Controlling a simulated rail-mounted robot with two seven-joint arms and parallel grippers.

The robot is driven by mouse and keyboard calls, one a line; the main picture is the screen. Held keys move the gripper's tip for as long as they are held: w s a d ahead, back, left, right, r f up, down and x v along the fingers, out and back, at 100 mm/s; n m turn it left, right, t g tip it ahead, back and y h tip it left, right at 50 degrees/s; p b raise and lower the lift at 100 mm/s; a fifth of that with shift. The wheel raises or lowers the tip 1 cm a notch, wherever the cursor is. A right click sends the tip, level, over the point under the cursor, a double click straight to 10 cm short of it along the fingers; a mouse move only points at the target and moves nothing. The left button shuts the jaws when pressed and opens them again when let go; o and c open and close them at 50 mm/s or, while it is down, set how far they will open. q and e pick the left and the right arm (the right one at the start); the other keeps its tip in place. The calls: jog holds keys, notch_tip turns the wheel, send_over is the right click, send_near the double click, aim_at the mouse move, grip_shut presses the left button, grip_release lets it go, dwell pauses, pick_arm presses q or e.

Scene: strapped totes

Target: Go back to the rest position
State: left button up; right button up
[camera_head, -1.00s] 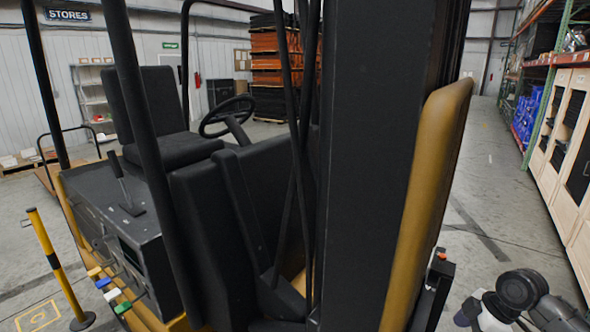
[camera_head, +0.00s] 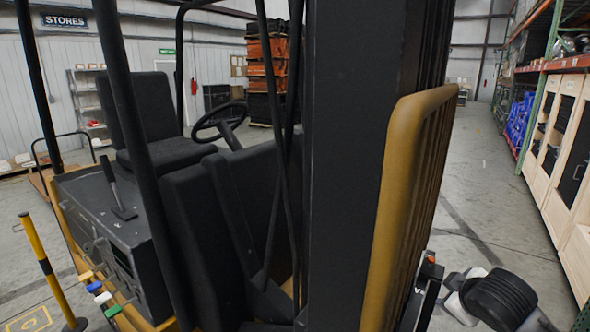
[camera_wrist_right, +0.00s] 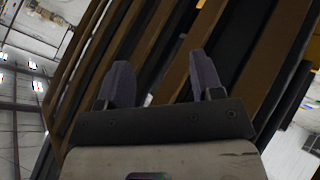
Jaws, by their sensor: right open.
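My right gripper (camera_wrist_right: 163,78) shows in the right wrist view with its two dark fingers apart and nothing between them. Brown and black slats of a yellow-brown guard stand behind the fingers; I cannot tell how far off they are. In the head view part of my right arm, white and black, is at the lower right, beside the guard; the fingers cannot be made out there. My left gripper is not in either view.
A forklift with a black mast (camera_head: 345,150), yellow-brown guard (camera_head: 400,190) and black seat (camera_head: 145,110) fills the middle. A yellow-black post (camera_head: 40,250) stands at left. Wooden cabinets (camera_head: 572,130) and racks line the right. The aisle floor (camera_head: 475,185) between is clear.

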jog(key=s+a+f+m+t, duration=0.1)
jog(key=s+a+f+t, duration=0.15)
jog(key=s+a, duration=0.3)
jog(key=s+a+f+t, duration=0.1)
jog(key=s+a+f, duration=0.25)
jog(key=a, duration=0.25)
jog(key=s+a+f+m+g+y, duration=0.15)
jog(key=s+f+g, duration=0.35)
jog(key=s+f, duration=0.9)
jog(key=s+a+f+m+g+y, duration=0.1)
jog(key=s+a+f+m+g, duration=0.25)
jog(key=s+f, duration=1)
notch_tip(320, 180, up, 30)
jog(key=s+n+p, duration=0.1)
jog(key=s+p, duration=0.1)
jog(key=p, duration=2.6)
notch_tip(320, 180, down, 74)
jog(key=b, duration=7.4)
jog(key=shift+d+f, duration=0.15)
jog(key=shift+d, duration=0.2)
